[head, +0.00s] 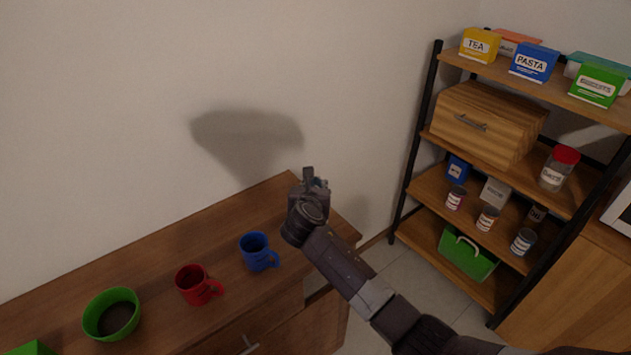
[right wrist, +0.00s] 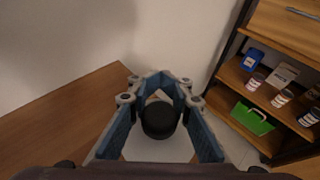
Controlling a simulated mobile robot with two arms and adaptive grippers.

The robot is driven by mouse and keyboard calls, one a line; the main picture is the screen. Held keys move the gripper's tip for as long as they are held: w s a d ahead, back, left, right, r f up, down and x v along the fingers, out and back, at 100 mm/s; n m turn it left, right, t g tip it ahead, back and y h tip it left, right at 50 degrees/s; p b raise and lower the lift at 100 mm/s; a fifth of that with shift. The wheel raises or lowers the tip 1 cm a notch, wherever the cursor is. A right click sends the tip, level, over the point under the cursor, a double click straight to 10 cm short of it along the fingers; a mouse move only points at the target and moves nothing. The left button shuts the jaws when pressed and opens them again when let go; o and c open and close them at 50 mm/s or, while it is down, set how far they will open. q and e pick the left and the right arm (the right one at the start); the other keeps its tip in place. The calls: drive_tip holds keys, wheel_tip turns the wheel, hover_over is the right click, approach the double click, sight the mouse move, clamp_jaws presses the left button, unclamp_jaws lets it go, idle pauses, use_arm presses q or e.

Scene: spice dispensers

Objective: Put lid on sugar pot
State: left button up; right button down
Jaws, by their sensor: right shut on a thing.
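My right gripper (head: 314,183) is raised over the right end of the wooden counter. In the right wrist view its fingers (right wrist: 160,100) are closed around a dark round thing (right wrist: 160,119), which looks like the knob of a lid. A pale patch shows below it between the fingers; I cannot tell if it is the lid's disc or the floor. An open green round pot (head: 94,322) with dark contents stands at the counter's left; I cannot tell if it is the sugar pot. My left gripper is not in view.
A red mug (head: 194,287) and a blue mug (head: 256,252) stand between the green pot and my right arm. A green thing (head: 32,348) is cut off at lower left. A shelf (head: 437,193) with boxes and jars stands at right. The counter (head: 150,262) is bare along the wall.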

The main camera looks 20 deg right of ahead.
drive_tip(key=shift+f, duration=0.4)
idle(0.8)
drive_tip(key=c, duration=1.7)
unclamp_jaws()
drive_tip(key=v, duration=1.2)
